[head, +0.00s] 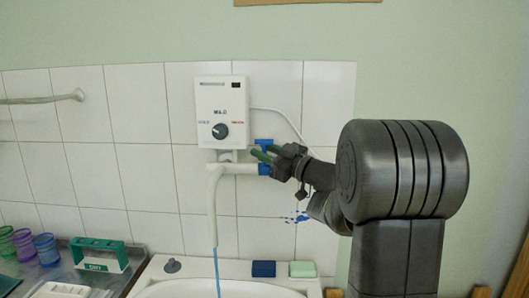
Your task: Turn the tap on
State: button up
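The tap is a white pipe fitting (236,168) under a white wall heater, with blue parts at its right end. A blue handle (264,142) shows above the pipe and another blue piece (264,170) at its end. A white spout pipe (213,205) bends down toward the basin, and a thin blue stream (217,272) runs below its end. My gripper (260,152) has green fingertips beside the blue handle, in front of the pipe's right end. The two fingers look slightly apart with nothing between them. Whether they touch the handle is unclear.
The heater (222,112) has a dark round knob (220,131).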

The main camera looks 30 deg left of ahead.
jog(key=d+f+b, duration=0.1)
jog(key=d+f, duration=0.1)
jog(key=d, duration=1.1)
jog(key=shift+s+d+f+b, duration=0.25)
jog(key=shift+s+b, duration=0.15)
jog(key=shift+s, duration=0.05)
jog(key=shift+a, duration=0.1)
jog(key=a+r, duration=0.1)
jog(key=a, duration=0.3)
jog(key=a+p, duration=0.1)
jog(key=a, duration=0.4)
jog(key=a+r+p, duration=0.1)
jog(key=a, duration=0.3)
jog(key=shift+w+a+r, duration=0.25)
jog(key=shift+w+r, duration=0.05)
jog(key=shift+w, duration=0.2)
jog(key=shift+d+f, duration=0.1)
